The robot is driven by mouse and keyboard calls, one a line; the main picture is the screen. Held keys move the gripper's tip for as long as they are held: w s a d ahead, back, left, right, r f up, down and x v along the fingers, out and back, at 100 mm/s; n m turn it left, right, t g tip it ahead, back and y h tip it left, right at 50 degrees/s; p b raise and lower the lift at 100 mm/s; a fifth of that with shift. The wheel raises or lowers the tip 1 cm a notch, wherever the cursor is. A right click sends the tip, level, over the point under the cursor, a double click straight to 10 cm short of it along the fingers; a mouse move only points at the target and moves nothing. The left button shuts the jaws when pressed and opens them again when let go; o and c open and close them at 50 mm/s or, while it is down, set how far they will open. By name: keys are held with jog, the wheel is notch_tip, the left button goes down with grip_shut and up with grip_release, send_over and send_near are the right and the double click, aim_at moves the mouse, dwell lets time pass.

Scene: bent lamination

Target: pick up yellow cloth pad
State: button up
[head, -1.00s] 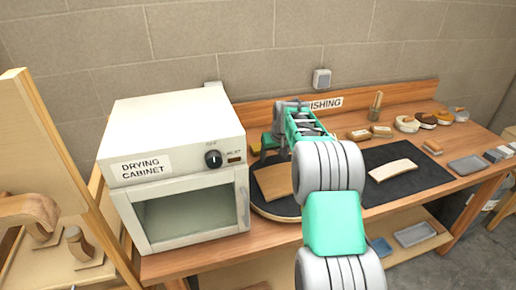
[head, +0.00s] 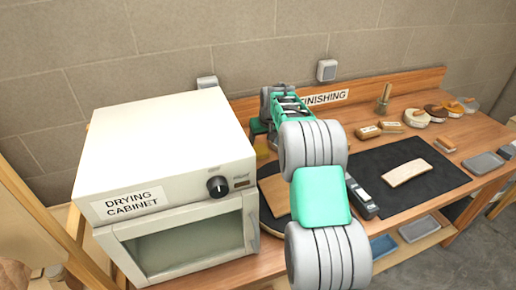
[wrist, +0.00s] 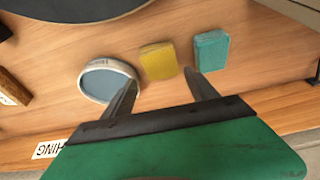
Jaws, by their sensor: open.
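The yellow cloth pad (wrist: 158,61) lies flat on the wooden bench in the wrist view, between a round dish and a teal pad. My gripper (wrist: 162,80) is open and empty. Its two fingers point toward the yellow pad, with the pad just beyond the gap between the tips. I cannot tell how high the fingertips are above the bench. In the head view my arm and the drying cabinet hide most of this spot.
A teal pad (wrist: 211,50) lies close right of the yellow pad, and a round rimmed dish (wrist: 107,81) close left. The drying cabinet (head: 165,160) stands left of my arm.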

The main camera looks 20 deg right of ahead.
aim_at(260, 149)
jog(key=p+x, duration=0.2)
jog(key=x, duration=0.3)
jog(key=shift+a+f, duration=0.1)
jog(key=shift+f, duration=0.3)
jog(key=c, duration=1.1)
